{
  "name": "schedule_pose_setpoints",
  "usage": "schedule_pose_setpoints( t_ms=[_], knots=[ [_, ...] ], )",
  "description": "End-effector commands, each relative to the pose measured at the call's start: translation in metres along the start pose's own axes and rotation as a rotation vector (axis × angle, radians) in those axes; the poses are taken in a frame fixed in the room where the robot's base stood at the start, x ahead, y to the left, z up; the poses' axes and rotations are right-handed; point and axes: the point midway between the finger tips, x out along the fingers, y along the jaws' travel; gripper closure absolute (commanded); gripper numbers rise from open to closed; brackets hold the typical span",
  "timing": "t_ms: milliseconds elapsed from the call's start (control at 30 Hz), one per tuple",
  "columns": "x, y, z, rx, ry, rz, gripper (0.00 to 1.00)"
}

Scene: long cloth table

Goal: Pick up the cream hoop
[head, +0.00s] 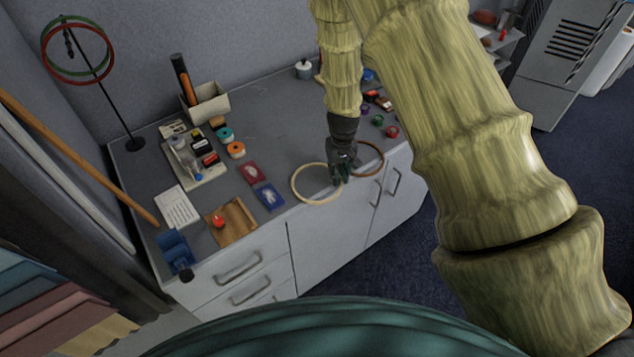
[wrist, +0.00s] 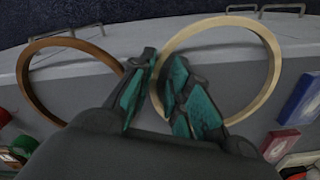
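The cream hoop (head: 294,193) lies flat at the front edge of the grey table, just left of my gripper (head: 338,179). In the wrist view the cream hoop (wrist: 276,60) is at the upper right, and its left rim runs between my two teal-padded fingers (wrist: 160,72). The fingertips are close together with the rim between them, so my gripper looks shut on it. I cannot tell whether the hoop is clear of the tabletop. Part of the rim is hidden by the fingers.
A brown hoop (head: 382,160) lies close by on the other side of my gripper; it also shows in the wrist view (wrist: 24,83). A blue box (head: 268,196) and a red box (head: 249,172) lie left of the cream hoop. Cabinet handles (head: 394,181) are below the table edge.

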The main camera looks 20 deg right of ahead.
Motion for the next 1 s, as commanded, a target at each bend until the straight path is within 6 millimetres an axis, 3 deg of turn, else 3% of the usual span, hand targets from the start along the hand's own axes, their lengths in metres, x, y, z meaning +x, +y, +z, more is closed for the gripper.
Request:
schedule_pose_setpoints(
  t_ms=[233,333,767,1000],
  knots=[
    [0.003,0.000,0.000,0.000,-0.001,-0.001,0.82],
    [0.002,0.000,0.000,0.000,0.000,0.000,1.00],
    [0.001,0.000,0.000,0.000,0.000,0.000,1.00],
    [-0.012,0.000,-0.001,-0.002,0.001,0.000,1.00]
  ],
)
